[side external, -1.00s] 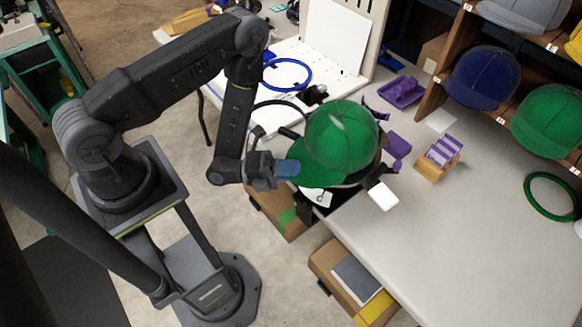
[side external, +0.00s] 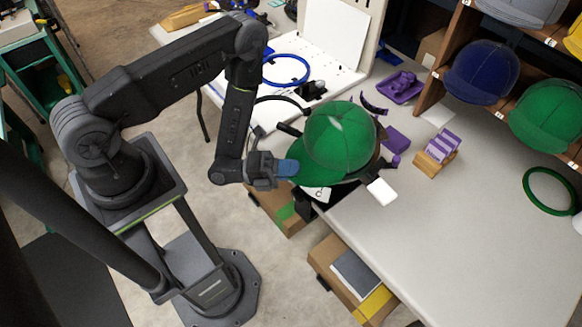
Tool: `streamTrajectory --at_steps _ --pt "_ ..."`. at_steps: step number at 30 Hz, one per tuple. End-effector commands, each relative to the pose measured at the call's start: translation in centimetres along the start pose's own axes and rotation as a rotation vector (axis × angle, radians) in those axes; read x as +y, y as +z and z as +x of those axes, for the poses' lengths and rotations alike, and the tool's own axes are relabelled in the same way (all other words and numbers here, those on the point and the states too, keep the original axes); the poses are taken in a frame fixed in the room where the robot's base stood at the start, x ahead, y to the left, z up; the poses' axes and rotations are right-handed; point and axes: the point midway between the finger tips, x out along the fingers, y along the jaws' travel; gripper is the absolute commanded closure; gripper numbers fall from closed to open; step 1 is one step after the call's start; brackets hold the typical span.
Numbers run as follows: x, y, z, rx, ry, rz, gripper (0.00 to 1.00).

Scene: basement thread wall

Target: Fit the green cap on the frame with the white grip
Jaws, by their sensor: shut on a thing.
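A green cap (side external: 338,137) is at the centre of the side external view, near the left edge of the table. My gripper (side external: 284,170) is shut on the brim of the green cap, at its left end. The frame with the white grip (side external: 381,191) is below and around the cap; its dark curved rim shows at the cap's right and lower side. The cap covers most of the frame. I cannot tell whether the cap is seated on it or just above it.
A shelf at the right holds a blue cap (side external: 482,72), another green cap (side external: 548,116) and more. A blue ring (side external: 286,69), a green ring (side external: 550,190), a purple tray (side external: 401,87) and a wooden block with purple strips (side external: 438,150) lie on the table (side external: 440,240). The right front is clear.

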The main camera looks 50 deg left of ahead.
Motion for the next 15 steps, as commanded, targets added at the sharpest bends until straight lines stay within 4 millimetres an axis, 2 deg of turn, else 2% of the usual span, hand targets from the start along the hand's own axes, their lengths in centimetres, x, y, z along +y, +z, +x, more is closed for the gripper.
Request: streamTrajectory --at_steps 7,8,15 --pt "-0.02 0.00 0.00 0.000 -0.001 0.000 1.00" --pt "-0.02 0.00 0.00 0.000 -0.001 0.000 0.89" --pt "-0.02 0.00 0.00 0.000 0.000 0.000 0.66"
